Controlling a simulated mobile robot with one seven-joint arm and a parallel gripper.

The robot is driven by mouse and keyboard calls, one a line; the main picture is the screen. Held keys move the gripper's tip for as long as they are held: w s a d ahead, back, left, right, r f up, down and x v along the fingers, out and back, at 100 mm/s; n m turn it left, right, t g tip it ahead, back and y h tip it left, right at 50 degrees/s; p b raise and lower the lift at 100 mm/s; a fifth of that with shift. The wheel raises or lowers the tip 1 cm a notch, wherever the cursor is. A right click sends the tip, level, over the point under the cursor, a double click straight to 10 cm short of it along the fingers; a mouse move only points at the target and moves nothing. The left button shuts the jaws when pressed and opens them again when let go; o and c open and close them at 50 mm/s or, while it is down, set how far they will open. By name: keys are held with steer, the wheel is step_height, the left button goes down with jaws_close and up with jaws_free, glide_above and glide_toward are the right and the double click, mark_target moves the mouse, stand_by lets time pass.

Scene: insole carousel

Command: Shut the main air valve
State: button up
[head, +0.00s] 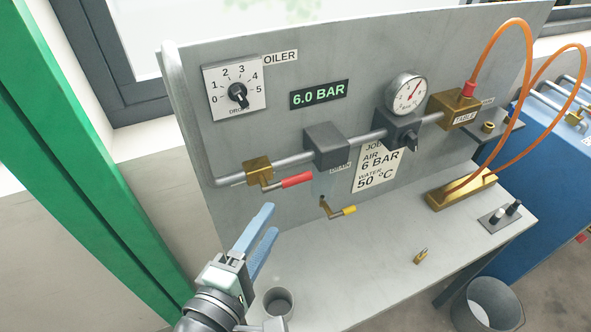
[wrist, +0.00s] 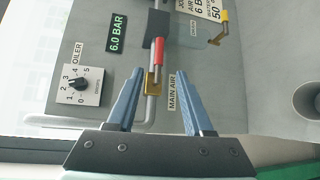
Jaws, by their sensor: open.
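The main air valve (head: 258,169) is a brass body on the grey pipe at the panel's left. Its red-sleeved lever (head: 297,180) points right, roughly along the pipe. In the wrist view the brass body (wrist: 153,85) and red lever (wrist: 157,52) appear between my fingers, beyond the tips, beside the MAIN AIR label (wrist: 172,92). My gripper (head: 271,219) has blue fingers, open and empty, below and in front of the valve. It also shows in the wrist view (wrist: 159,72). No contact with the lever is visible. The green display (head: 319,94) reads 6.0 BAR.
A yellow-handled drain valve (head: 338,211) hangs below the pipe, right of my fingers. A grey cup (head: 278,301) stands on the bench beside my wrist. A small brass padlock (head: 421,256) lies on the bench. Orange hoses (head: 528,75) loop at the right.

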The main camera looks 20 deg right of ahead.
mark_target(293, 184)
steer(key=p+x, duration=0.2)
steer(key=x, duration=1.1)
steer(key=shift+p, duration=0.35)
steer(key=shift+s, duration=0.1)
jaws_close()
stand_by(0.7)
